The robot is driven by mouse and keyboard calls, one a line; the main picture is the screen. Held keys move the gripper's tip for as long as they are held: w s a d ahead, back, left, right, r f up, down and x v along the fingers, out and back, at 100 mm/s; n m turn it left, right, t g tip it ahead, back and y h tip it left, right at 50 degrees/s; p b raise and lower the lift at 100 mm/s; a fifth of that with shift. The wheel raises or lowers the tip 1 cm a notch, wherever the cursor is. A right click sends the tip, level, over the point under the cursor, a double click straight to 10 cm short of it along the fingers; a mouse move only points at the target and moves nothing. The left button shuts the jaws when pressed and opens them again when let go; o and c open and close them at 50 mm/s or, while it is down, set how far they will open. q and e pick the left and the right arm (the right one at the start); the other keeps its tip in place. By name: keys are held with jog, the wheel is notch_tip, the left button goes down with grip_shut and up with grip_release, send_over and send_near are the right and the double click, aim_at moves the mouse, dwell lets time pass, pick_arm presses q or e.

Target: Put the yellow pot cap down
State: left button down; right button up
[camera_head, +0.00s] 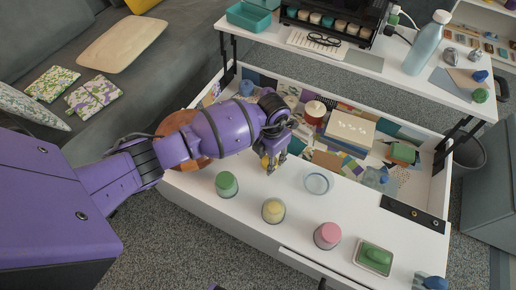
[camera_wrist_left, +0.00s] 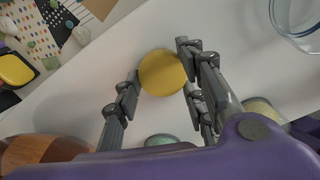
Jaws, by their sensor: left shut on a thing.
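My left gripper (camera_head: 272,163) is shut on the yellow pot cap, a round yellow disc (camera_wrist_left: 162,73) between the fingertips in the left wrist view. In the head view only a little yellow (camera_head: 266,160) shows among the dark fingers. The cap is over the white tabletop; whether it touches the surface I cannot tell. The pot with pale yellow contents (camera_head: 273,210) stands in front of the gripper. A round clear glass dish (camera_head: 318,182) is to the gripper's right. My right gripper is not in view.
A green pot (camera_head: 226,184) and a pink pot (camera_head: 327,235) stand near the yellow one. A green item lies on a small tray (camera_head: 373,258) at the front right. Behind the gripper is an open compartment with craft clutter, including a cream box (camera_head: 350,130).

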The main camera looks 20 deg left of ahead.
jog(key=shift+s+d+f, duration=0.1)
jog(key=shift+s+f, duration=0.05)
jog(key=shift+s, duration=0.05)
pick_arm(q)
jog(key=shift+f, duration=0.15)
jog(key=c, duration=1.1)
grip_release()
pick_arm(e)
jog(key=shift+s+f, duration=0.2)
